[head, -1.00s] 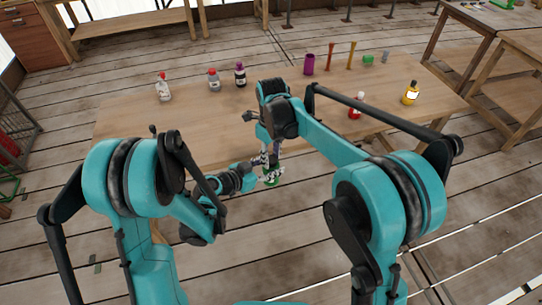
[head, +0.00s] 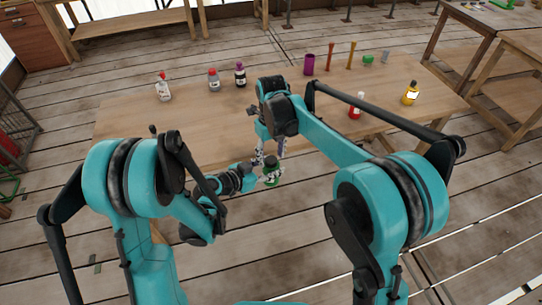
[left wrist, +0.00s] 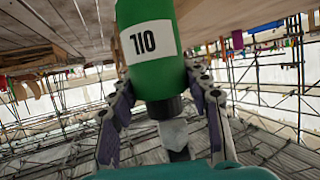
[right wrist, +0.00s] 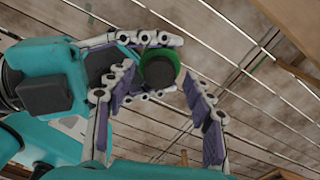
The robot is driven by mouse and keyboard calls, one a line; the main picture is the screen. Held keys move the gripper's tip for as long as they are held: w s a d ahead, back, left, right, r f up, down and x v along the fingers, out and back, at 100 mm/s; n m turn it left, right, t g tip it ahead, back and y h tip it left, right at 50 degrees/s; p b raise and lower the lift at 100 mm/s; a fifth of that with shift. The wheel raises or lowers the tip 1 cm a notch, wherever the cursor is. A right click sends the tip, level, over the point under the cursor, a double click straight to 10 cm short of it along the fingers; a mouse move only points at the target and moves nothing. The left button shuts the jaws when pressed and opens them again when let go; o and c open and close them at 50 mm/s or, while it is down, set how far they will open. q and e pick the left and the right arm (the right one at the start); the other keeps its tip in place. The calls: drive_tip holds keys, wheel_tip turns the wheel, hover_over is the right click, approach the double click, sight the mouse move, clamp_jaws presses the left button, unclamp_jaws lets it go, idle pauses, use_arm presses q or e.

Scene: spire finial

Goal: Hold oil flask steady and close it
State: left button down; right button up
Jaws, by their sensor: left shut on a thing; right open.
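The green oil flask (head: 271,180) is off the table's near edge, between my two arms. In the left wrist view the flask (left wrist: 150,45) has a white label whose letters appear upside down. A black cap (left wrist: 164,107) sits at its narrow end. My left gripper (left wrist: 162,82) is shut around the flask body. In the right wrist view I look down on the dark round cap (right wrist: 158,72) with green body around it. My right gripper (right wrist: 160,85) is open, its fingers on either side of the cap and apart from it. How tight the cap is cannot be seen.
Behind is the wooden table (head: 180,130). Bottles (head: 164,90), (head: 214,80) and a dark purple bottle (head: 240,75) stand left. A purple cup (head: 309,64), a red bottle (head: 356,105) and a yellow bottle (head: 411,94) stand right. The table's middle is clear.

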drive_tip(key=shift+r, duration=1.9)
drive_tip(key=shift+c, duration=0.4)
